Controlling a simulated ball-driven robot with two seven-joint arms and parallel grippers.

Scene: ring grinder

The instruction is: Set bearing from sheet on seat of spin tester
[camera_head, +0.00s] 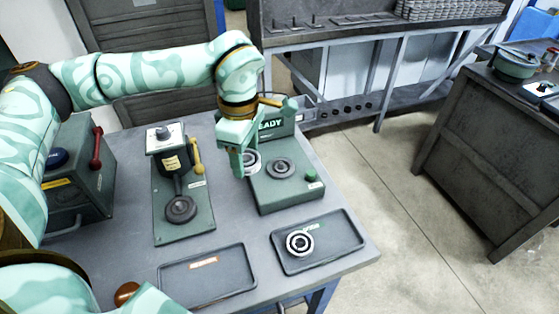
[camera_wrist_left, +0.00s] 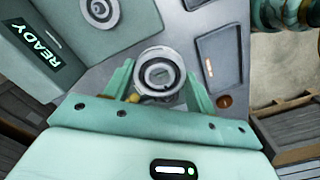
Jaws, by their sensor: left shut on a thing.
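My left gripper (camera_head: 243,166) is shut on a grey ring-shaped bearing (camera_head: 253,163), beside the left edge of the green spin tester (camera_head: 286,194). In the left wrist view the bearing (camera_wrist_left: 159,75) sits between the fingers of the left gripper (camera_wrist_left: 160,82). The tester's round seat (camera_head: 281,168) shows no bearing on it and lies just right of the held bearing. The seat also shows in the left wrist view (camera_wrist_left: 100,10), up and left of the bearing. The tester's display reads READY (camera_head: 271,124). I cannot make out a sheet. My right gripper is not in view.
A press-like device (camera_head: 168,140) with a yellow lever stands left of the tester. A tray (camera_head: 342,232) holds another bearing (camera_head: 299,242). A second tray (camera_head: 226,288) with an orange label is empty. A green box (camera_head: 88,170) with a red lever stands at the left.

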